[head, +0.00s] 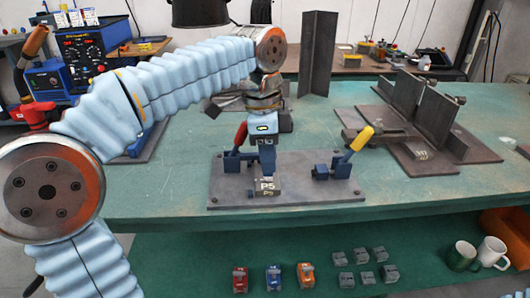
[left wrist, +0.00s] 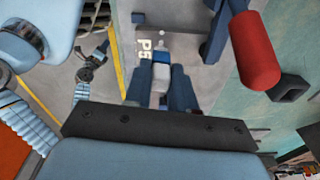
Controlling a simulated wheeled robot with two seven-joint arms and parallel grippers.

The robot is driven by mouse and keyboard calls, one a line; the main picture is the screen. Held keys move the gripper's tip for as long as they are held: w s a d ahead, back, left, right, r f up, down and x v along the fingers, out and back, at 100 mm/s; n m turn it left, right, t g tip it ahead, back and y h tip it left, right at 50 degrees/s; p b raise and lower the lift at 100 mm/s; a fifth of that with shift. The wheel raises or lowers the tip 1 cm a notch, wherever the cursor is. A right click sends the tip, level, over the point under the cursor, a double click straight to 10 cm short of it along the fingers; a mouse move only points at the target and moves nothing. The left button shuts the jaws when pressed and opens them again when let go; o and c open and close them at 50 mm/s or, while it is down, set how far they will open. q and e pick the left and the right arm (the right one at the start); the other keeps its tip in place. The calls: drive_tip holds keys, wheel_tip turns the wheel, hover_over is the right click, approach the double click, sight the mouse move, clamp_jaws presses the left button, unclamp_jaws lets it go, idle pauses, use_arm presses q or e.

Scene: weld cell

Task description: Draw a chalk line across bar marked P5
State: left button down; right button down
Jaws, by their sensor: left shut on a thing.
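The bar marked P5 (head: 266,187) lies on a grey fixture plate (head: 232,199) on the green bench; its white lettering also shows in the left wrist view (left wrist: 146,48). My left gripper (head: 266,158) points down just above and behind the bar. It is shut on a slim white-and-blue chalk (left wrist: 161,58), seen between the fingers in the left wrist view. The chalk's tip is close to the bar; I cannot tell whether it touches. No clear chalk line shows on the bar. A small dark shape (left wrist: 91,66) over the floor looks like my right gripper; its jaws are unclear.
A red-handled clamp (head: 240,137) and a yellow-handled clamp (head: 360,140) stand on the plate. Steel angle pieces (head: 420,108) are at the right. Several small blocks, a green mug (head: 462,256) and a white mug (head: 492,252) are in front, below the bench top.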

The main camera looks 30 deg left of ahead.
use_arm(q)
drive_tip(key=shift+w+d, duration=0.2)
drive_tip(key=shift+d, duration=0.15)
drive_tip(key=shift+w+d+r+p, duration=0.1)
drive_tip(key=shift+w+d+p, duration=0.1)
drive_tip(key=shift+d+p, duration=0.1)
drive_tip(key=shift+d, duration=0.1)
drive_tip(key=shift+w+d, duration=0.2)
wheel_tip(320, 180, up, 7)
idle(0.7)
